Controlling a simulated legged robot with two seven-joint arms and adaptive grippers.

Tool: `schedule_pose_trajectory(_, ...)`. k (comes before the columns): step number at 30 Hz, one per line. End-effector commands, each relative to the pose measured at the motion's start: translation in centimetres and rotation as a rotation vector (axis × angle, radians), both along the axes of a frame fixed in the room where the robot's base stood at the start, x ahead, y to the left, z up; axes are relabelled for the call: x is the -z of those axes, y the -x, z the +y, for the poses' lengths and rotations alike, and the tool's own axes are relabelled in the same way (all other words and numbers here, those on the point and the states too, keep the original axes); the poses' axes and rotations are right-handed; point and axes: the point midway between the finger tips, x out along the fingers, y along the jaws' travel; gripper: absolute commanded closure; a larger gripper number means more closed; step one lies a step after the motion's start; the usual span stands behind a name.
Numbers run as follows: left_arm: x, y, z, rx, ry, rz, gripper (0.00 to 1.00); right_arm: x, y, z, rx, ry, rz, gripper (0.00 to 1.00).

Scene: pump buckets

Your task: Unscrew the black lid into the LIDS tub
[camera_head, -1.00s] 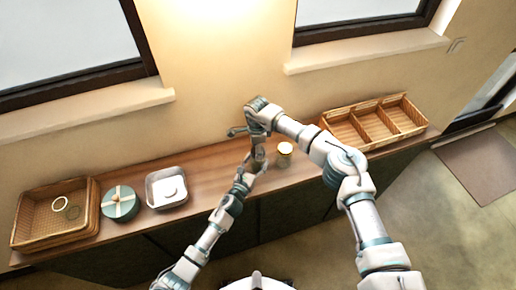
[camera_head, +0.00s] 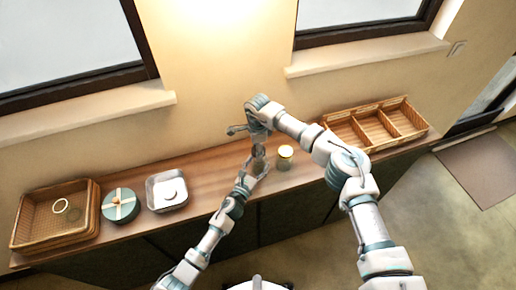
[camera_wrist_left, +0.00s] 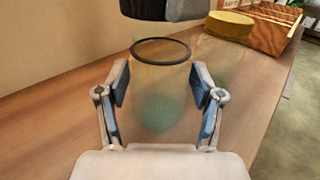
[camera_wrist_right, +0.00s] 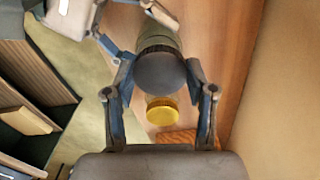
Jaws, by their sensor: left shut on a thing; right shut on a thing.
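My left gripper (camera_head: 257,168) is shut around a clear jar (camera_wrist_left: 160,90) with a greenish bottom, which stands between its fingers in the left wrist view. A dark ring (camera_wrist_left: 160,41) circles the jar's upper part. The black lid (camera_wrist_left: 165,8) is above that ring, with a pale strip between them. I cannot tell whether lid and jar touch. My right gripper (camera_wrist_right: 160,88) is shut on the black lid (camera_wrist_right: 160,72), directly over the jar, reaching down from above in the head view. I cannot read which container is the LIDS tub.
A gold-lidded jar (camera_head: 285,152) stands just right of my grippers. A silver square tub (camera_head: 153,193) with a pale round item, a teal round box (camera_head: 120,204) and a wicker basket (camera_head: 28,219) stand at left. The wall rises behind.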

Motion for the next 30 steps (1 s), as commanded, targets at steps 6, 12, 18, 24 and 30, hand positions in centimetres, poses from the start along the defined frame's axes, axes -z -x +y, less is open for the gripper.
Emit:
schedule_pose_trajectory(6,0.2,0.0,0.2,-0.003,-0.002,0.002,1.0,-0.6,-0.1,-0.1,0.001,0.001,-0.001,0.86)
schedule_pose_trajectory(12,0.2,0.0,0.2,-0.004,-0.002,0.002,1.0,-3.3,-0.1,0.0,0.002,0.0,-0.002,0.86)
schedule_pose_trajectory(18,0.2,0.0,0.2,-0.004,-0.002,0.002,1.0,-4.0,0.0,-0.1,0.001,0.001,0.001,0.86)
schedule_pose_trajectory(24,0.1,0.0,0.2,-0.003,-0.002,0.002,0.04,-4.0,0.0,-0.1,0.001,0.001,0.001,0.86)
schedule_pose_trajectory(30,0.0,0.0,0.1,-0.002,-0.001,0.0,0.04,-4.0,0.0,-0.1,0.001,0.001,0.001,0.86)
